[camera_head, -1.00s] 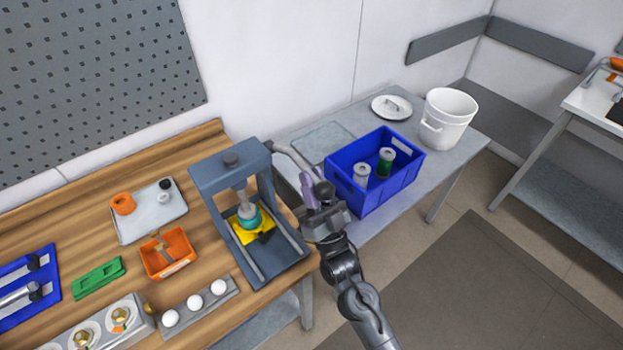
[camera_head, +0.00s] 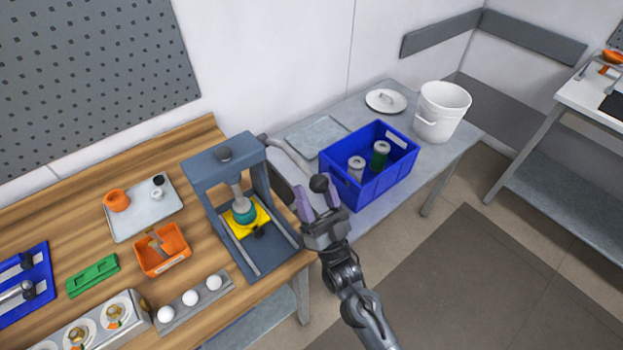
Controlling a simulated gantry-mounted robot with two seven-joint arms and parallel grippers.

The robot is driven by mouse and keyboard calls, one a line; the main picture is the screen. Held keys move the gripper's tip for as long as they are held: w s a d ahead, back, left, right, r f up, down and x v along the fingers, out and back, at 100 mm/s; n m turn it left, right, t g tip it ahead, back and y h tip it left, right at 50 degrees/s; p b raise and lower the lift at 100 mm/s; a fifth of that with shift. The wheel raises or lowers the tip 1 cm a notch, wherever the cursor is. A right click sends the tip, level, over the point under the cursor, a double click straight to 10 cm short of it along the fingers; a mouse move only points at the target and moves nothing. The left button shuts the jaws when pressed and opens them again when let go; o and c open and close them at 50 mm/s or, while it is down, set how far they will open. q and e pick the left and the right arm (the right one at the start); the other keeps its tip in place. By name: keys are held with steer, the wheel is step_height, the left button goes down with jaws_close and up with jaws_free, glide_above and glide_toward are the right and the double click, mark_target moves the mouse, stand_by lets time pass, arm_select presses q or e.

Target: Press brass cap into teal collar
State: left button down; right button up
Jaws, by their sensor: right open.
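The teal collar (camera_head: 245,216) sits upright on a yellow plate (camera_head: 243,229) in the grey press (camera_head: 226,165). The press ram (camera_head: 237,194) is down at the collar's top. I cannot make out a brass cap under the ram. The press lever (camera_head: 286,150) slants out to the right and ends in a black ball knob (camera_head: 319,183). My right gripper (camera_head: 317,196) is open at the right side of the press, with its purple-tipped fingers either side of the knob in the picture. I cannot tell if they touch it. My left gripper is out of view.
On the bench are an orange bin (camera_head: 162,251), a tray (camera_head: 146,210), a rack of white balls (camera_head: 187,307) and a white block with brass-coloured parts (camera_head: 95,325). A blue crate (camera_head: 372,190) with two cylinders stands on the side table, near my right gripper, beside a white bucket (camera_head: 441,112).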

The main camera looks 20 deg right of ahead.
steer(key=v, duration=0.7)
steer(key=shift+s+f+b, duration=0.25)
steer(key=shift+b, duration=0.05)
steer(key=shift+d, duration=0.1)
